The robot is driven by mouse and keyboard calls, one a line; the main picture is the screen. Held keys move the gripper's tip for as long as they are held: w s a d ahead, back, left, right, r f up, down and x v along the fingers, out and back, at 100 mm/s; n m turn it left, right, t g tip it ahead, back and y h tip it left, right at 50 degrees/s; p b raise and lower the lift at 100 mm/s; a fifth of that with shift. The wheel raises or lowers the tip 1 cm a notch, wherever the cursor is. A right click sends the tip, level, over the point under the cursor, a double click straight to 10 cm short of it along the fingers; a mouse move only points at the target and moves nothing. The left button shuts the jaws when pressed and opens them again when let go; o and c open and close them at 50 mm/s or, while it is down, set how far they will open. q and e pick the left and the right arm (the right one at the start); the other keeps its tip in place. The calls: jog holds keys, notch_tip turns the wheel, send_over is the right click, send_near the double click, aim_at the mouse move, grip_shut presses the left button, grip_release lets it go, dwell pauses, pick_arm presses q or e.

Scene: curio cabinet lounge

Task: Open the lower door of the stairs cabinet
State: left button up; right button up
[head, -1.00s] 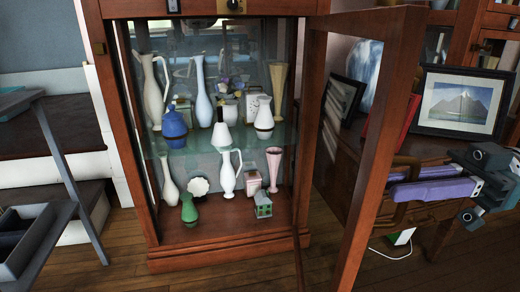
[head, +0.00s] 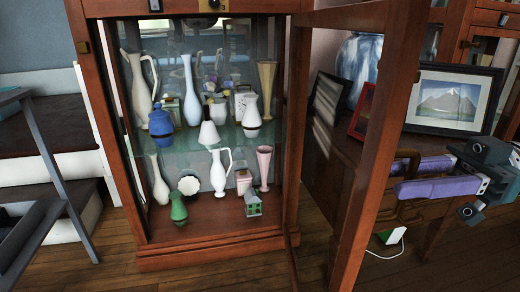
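The stairs cabinet (head: 215,245) stands in the middle of the head view, with its glass lower door (head: 383,130) swung open to the right. Vases and small ornaments show inside. The door's brown handle (head: 408,158) is on its outer side. My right gripper (head: 403,180) comes in from the right, and its two purple fingers reach across the handle, one on its far side and one on its near side. It appears shut on the handle, though the fingers partly hide the contact. My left gripper is not in view.
A side table (head: 345,160) behind the door holds a framed mountain picture (head: 453,100), a red frame (head: 362,110) and a blue-white vase (head: 360,70). Stairs (head: 40,140) and a grey metal frame (head: 45,150) are at left. Wooden floor (head: 215,275) is clear in front.

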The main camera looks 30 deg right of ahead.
jog(key=shift+o, duration=0.4)
jog(key=shift+d, duration=0.1)
jog(key=b+v, duration=0.4)
jog(key=v, duration=0.5)
jog(key=shift+s+d, duration=0.25)
jog(key=shift+d, duration=0.1)
jog(key=shift+f, duration=0.1)
